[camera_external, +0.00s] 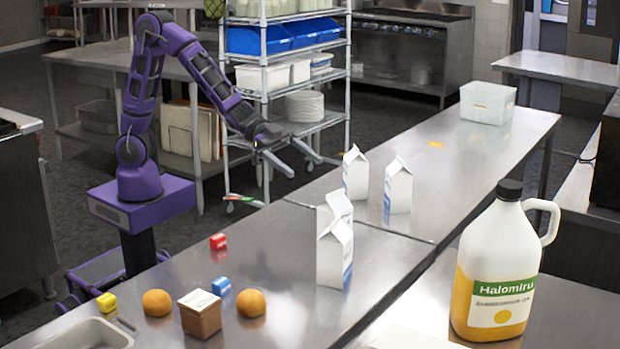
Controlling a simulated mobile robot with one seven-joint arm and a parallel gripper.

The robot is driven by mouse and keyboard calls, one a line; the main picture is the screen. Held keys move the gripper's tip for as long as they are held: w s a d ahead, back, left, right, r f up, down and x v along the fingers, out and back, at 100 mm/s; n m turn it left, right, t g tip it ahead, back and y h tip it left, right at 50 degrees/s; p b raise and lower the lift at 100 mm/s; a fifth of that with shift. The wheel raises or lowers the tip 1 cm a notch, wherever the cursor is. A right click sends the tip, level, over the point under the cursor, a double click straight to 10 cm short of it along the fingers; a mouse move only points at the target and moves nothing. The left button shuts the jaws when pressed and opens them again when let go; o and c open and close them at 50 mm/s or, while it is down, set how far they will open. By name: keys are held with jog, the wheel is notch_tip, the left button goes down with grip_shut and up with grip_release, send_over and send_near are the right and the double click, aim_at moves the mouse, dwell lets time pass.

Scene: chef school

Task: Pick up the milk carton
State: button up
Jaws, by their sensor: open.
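Several white milk cartons with gable tops stand upright on the steel counter. One carton (355,174) stands at the back, and another (398,188) stands just right of it. Nearer the camera, a carton (334,254) partly hides one more carton (337,204) right behind it. My gripper (305,165) is open and empty, with its fingers apart. It appears to the left of the back cartons in the picture, above the counter's far edge. It does not appear to touch any carton.
A clear bin (488,103) sits at the far end. The counter (440,175) is clear right of the cartons.

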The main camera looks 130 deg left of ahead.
jog(key=d+f, duration=0.1)
jog(key=f, duration=0.1)
jog(key=b, duration=0.2)
send_near(345, 210)
jog(key=shift+n, duration=0.4)
jog(key=x, duration=0.4)
jog(key=shift+w+d+f, duration=0.15)
jog(key=shift+w+f, duration=0.1)
jog(key=shift+f, duration=0.15)
jog(key=shift+x, duration=2.75)
jog(key=shift+s+f, duration=0.1)
jog(key=shift+f, duration=0.1)
jog(key=shift+c, duration=0.2)
jog(key=shift+r, duration=0.1)
grip_shut()
